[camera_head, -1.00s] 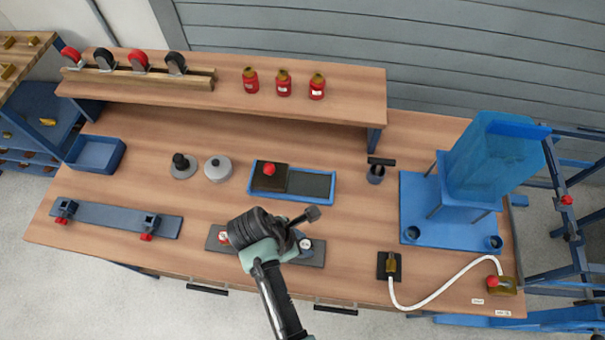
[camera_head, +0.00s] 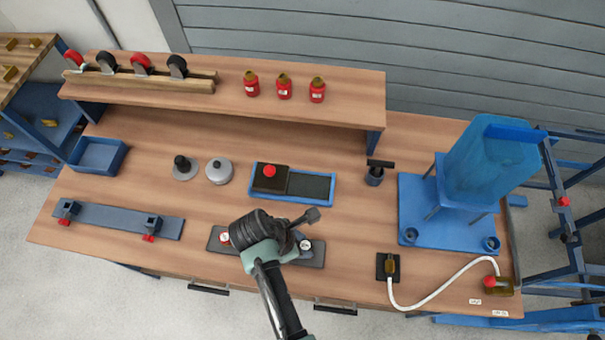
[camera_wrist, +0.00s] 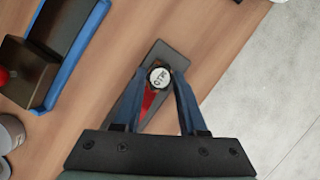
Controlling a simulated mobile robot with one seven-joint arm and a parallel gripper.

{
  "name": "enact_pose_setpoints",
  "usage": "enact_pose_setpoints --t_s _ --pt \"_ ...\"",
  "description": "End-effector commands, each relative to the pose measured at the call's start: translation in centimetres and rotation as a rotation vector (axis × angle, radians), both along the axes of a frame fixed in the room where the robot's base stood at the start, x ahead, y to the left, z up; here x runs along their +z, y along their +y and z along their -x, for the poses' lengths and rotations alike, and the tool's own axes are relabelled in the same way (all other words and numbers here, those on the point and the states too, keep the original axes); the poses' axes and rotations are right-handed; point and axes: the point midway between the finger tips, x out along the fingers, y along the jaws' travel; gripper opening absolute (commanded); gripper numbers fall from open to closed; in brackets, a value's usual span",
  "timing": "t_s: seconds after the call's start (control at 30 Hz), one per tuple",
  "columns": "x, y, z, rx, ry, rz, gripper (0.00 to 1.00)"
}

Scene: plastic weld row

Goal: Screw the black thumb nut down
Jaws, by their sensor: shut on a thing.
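My gripper (camera_wrist: 158,82) points down over the dark base plate (camera_wrist: 185,60) near the bench's front edge. Its two blue fingers are closed about a round, black-rimmed piece with a pale lettered face (camera_wrist: 158,76), which looks like the black thumb nut. A red strip (camera_wrist: 150,102) shows beside it between the fingers. In the head view my gripper hides the middle of the plate (camera_head: 318,256), and the grip cannot be seen there. A red and white piece (camera_head: 224,239) shows at the plate's left end, and a round pale-topped piece (camera_head: 305,245) at its right.
A blue tray with a black block and red knob (camera_head: 269,171) lies behind the plate. A grey round pot (camera_head: 219,171) stands to its left. A hose fixture (camera_head: 388,266) is to the right. Bare bench lies between these.

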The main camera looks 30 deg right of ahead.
Motion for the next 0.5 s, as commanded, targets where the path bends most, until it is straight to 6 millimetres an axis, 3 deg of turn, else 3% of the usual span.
enact_pose_setpoints --t_s 0.5 --pt "-0.58 0.00 -0.02 -0.001 0.000 0.000 0.00"
